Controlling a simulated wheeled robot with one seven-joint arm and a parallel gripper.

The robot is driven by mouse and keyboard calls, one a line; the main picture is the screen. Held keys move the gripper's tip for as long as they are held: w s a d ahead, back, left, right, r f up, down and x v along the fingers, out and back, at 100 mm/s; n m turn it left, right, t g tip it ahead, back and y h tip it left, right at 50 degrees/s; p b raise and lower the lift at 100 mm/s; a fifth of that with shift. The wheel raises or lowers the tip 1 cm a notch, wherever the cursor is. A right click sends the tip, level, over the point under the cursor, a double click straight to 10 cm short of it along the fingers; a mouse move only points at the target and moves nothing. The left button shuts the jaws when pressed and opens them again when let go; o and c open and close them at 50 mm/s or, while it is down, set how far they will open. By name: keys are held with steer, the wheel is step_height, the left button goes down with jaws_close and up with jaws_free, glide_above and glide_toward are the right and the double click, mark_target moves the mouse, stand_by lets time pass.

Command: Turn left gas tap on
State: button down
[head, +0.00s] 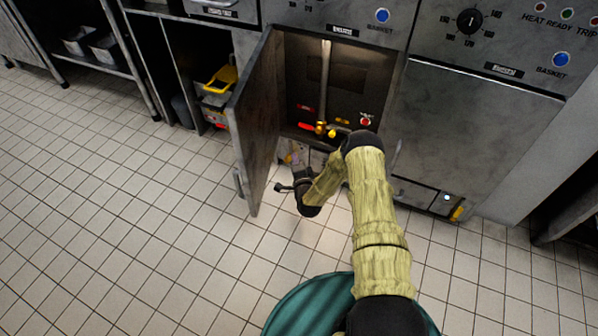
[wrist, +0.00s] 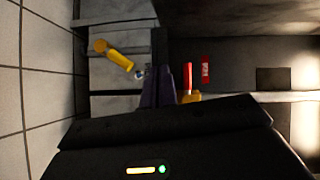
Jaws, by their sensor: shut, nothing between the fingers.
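In the head view a brass gas tap (head: 320,128) sits at the foot of a vertical pipe inside the open cabinet. Its red lever (head: 307,126) points left, across the pipe. In the wrist view the red lever (wrist: 187,78) stands out from the yellow-brass fitting (wrist: 190,97). My gripper (head: 293,158) is low in front of the cabinet opening, below the lever and apart from it in the head view. In the wrist view my gripper's purple-grey fingers (wrist: 165,72) are together and empty, beside the red lever. My wrist hides part of the fitting there.
The cabinet door (head: 255,120) stands open to the left of my arm. A red knob (head: 365,121) is on the right inside the cabinet. The tiled floor (head: 130,220) to the left is clear.

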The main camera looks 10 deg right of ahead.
steer(key=s+d+f+m+t+h+b, duration=0.2)
steer(key=s+d+f+m+h+b, duration=0.1)
steer(key=f+m, duration=0.6)
steer(key=s+d+f+h, duration=0.1)
steer(key=s+f+h, duration=0.1)
steer(key=s, duration=0.1)
steer(key=shift+s, duration=0.35)
steer(key=shift+w+b, duration=0.15)
steer(key=shift+b, duration=0.2)
steer(key=w+a+r+b, duration=0.1)
steer(key=w+r+b, duration=0.2)
steer(key=w+b, duration=0.6)
steer(key=shift+w+r, duration=0.35)
steer(key=shift+w, duration=0.55)
